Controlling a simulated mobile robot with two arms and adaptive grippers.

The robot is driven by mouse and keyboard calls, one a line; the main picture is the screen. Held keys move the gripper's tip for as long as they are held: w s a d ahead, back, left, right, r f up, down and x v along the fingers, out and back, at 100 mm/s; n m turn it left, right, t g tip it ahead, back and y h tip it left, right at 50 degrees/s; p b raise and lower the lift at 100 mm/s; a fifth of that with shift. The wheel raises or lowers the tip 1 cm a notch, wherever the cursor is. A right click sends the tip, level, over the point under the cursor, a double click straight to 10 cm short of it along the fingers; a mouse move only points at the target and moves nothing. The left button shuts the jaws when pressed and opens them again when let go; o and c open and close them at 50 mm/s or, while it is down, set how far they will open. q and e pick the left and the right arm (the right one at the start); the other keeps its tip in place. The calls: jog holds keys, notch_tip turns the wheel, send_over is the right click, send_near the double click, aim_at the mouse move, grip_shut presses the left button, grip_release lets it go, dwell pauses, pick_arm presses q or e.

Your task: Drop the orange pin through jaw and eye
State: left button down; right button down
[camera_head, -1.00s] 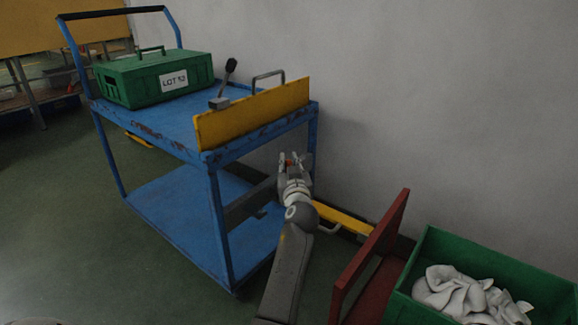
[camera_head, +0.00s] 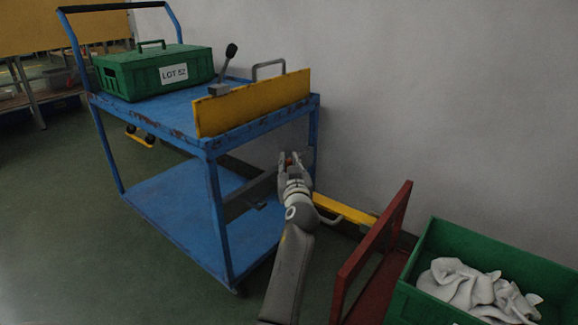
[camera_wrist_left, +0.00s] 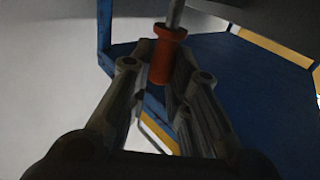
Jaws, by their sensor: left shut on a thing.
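My left gripper (camera_head: 294,158) is beside the near right corner of the blue cart (camera_head: 180,128), in front of the grey wall. It is shut on the orange pin, of which only a small reddish bit (camera_head: 289,161) shows in the head view. I cannot make out the jaw and eye clearly. A dark grey bar (camera_head: 246,196) crosses under the cart's top. My right gripper is not in view.
A yellow bar (camera_head: 345,211) with a grey handle lies low behind my left arm. A red frame (camera_head: 378,250) and a green crate (camera_head: 420,285) of whitish cloth stand at right. The cart bears a green box (camera_head: 125,72) and a yellow board (camera_head: 254,103).

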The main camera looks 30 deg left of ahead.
pick_arm(q)
jog(key=shift+f, duration=1.15)
jog(key=c, duration=1.3)
grip_release()
jog(key=shift+r, duration=6.1)
